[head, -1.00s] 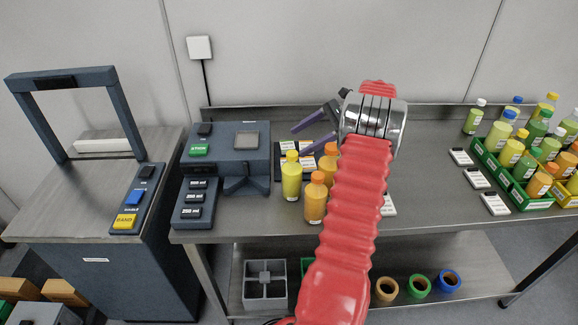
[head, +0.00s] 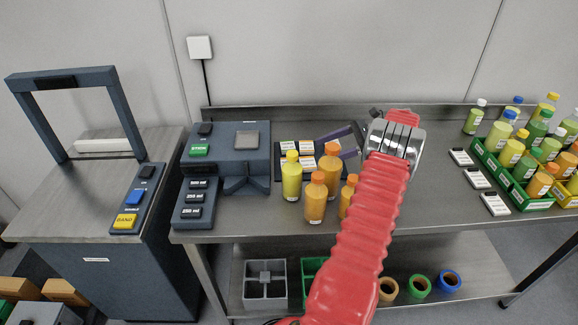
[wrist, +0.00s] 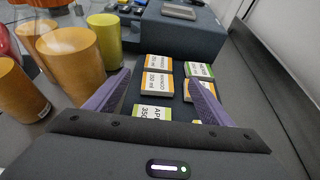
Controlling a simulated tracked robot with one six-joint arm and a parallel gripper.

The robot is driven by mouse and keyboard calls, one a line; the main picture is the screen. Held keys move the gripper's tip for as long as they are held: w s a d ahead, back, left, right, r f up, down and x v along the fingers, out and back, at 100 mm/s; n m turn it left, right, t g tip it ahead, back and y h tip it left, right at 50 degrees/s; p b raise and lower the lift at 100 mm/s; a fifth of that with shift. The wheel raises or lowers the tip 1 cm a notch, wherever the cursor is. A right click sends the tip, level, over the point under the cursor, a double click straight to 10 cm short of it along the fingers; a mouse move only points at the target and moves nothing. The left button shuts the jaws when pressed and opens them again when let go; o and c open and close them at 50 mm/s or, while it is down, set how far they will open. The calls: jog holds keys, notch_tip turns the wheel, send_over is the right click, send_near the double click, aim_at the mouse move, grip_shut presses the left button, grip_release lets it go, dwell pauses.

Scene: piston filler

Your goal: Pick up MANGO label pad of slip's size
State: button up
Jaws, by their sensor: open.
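Label pads lie in a dark tray (head: 279,170) behind the bottles. In the wrist view, two orange-edged pads sit in one column: a far pad (wrist: 158,62) and a nearer pad (wrist: 157,83) that seems to read MANGO; its size print is too small to be sure of. A green-edged pad (wrist: 152,112) reading APPLE lies nearer still. A green-edged pad (wrist: 199,69) and a partly hidden orange-edged pad (wrist: 202,88) lie to the right. My gripper (wrist: 160,78) is open and empty, its purple fingers either side of the pad column. It also shows in the head view (head: 328,147).
Yellow (head: 291,178) and orange bottles (head: 315,200) stand close in front of the tray. A dark machine (head: 235,155) stands to its left. White cards (head: 478,178) and a green crate of bottles (head: 510,178) are at the right. The bench's right middle is clear.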

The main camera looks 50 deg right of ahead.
aim_at(307, 162)
jog(key=x, duration=0.7)
jog(key=shift+f, duration=0.15)
jog(key=shift+w+a, duration=0.1)
jog(key=shift+f+x, duration=0.2)
jog(key=shift+x, duration=2.3)
jog(key=shift+c, duration=0.5)
jog(key=c, duration=1.1)
